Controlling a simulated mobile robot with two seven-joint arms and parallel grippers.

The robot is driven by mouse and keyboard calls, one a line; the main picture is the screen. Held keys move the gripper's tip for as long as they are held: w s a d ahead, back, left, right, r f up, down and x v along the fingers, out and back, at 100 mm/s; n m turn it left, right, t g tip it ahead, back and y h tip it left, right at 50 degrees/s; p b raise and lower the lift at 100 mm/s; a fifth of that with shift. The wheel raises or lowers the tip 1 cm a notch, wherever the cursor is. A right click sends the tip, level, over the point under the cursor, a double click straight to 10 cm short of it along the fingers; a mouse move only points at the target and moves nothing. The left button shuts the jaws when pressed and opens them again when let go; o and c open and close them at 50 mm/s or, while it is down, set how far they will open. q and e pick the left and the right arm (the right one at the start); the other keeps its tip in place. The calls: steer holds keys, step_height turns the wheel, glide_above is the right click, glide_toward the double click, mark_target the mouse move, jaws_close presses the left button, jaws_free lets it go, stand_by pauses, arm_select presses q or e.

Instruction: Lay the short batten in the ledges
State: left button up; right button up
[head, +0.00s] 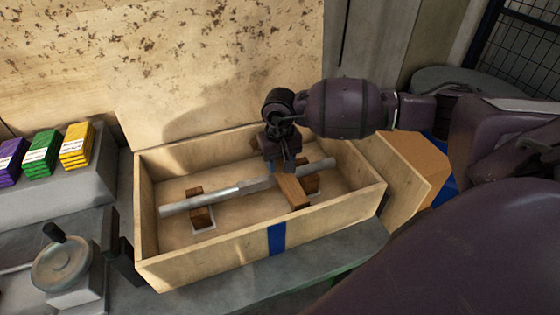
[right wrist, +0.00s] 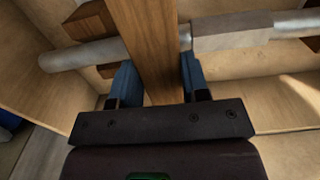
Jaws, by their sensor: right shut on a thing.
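The short batten, a brown wooden bar (head: 292,190), is in the open wooden crate (head: 190,252), over a grey metal shaft. My right gripper (head: 280,165) is shut on the batten from above. In the right wrist view the blue fingers (right wrist: 157,78) stand on both sides of the batten (right wrist: 146,35), which crosses the shaft (right wrist: 90,54). The batten's end under the gripper is hidden in the head view. I cannot make out the ledges, or whether the batten touches anything below. My left gripper is not in view.
The shaft (head: 215,197) rests on brown blocks, one at the left (head: 200,215) and one at the right (head: 311,182). A blue strip (head: 277,238) marks the crate's front wall. Purple, green and yellow packs (head: 77,146) and a handwheel (head: 62,262) stand left of the crate.

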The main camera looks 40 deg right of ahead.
mark_target(280, 164)
steer(key=shift+f+b, duration=0.25)
steer(key=shift+b, duration=0.05)
steer(key=o, duration=1)
steer(key=shift+r+p, duration=0.3)
steer(key=shift+r, duration=6)
